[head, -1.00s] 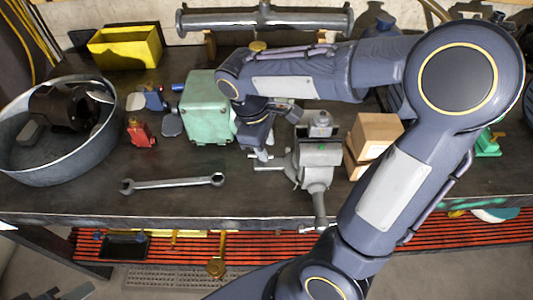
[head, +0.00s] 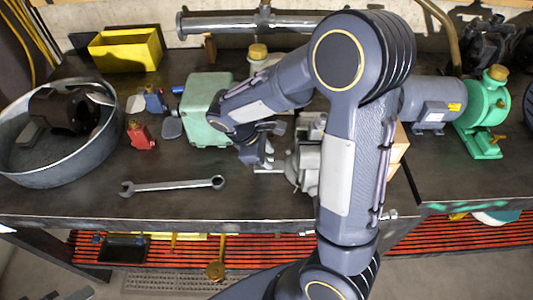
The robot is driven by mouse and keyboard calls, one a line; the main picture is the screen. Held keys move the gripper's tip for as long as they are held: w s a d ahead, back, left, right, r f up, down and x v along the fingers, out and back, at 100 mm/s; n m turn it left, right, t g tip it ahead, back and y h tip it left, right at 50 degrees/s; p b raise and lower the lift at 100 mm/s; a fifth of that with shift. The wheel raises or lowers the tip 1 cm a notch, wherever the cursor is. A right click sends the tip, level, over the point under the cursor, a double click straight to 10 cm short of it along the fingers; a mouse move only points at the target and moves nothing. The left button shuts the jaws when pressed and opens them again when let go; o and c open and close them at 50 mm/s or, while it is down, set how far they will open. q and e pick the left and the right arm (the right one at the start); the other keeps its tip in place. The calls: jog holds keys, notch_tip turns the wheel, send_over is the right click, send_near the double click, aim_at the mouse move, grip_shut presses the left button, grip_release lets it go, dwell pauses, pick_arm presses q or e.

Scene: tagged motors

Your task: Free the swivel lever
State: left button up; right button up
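A grey bench vise (head: 306,172) stands on the dark workbench, partly hidden behind my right arm. A thin metal bar (head: 268,171) sticks out to the left from it; I cannot tell if this is the swivel lever. My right gripper (head: 268,154) is just left of the vise, above the bar, pointing down. Its fingers are small and dark, so I cannot tell if they are open or touch the bar. My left gripper is out of view.
A green box (head: 207,100) stands left of my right gripper. A wrench (head: 172,186) lies near the front edge. A round metal tub (head: 60,175) is at the left, and a grey motor with a green pump (head: 485,115) at the right. Bench between wrench and vise is clear.

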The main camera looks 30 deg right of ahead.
grip_shut()
jog(key=shift+n+t, duration=0.3)
jog(key=shift+n, duration=0.2)
grip_release()
jog(key=v, duration=0.7)
jog(key=shift+r, duration=0.4)
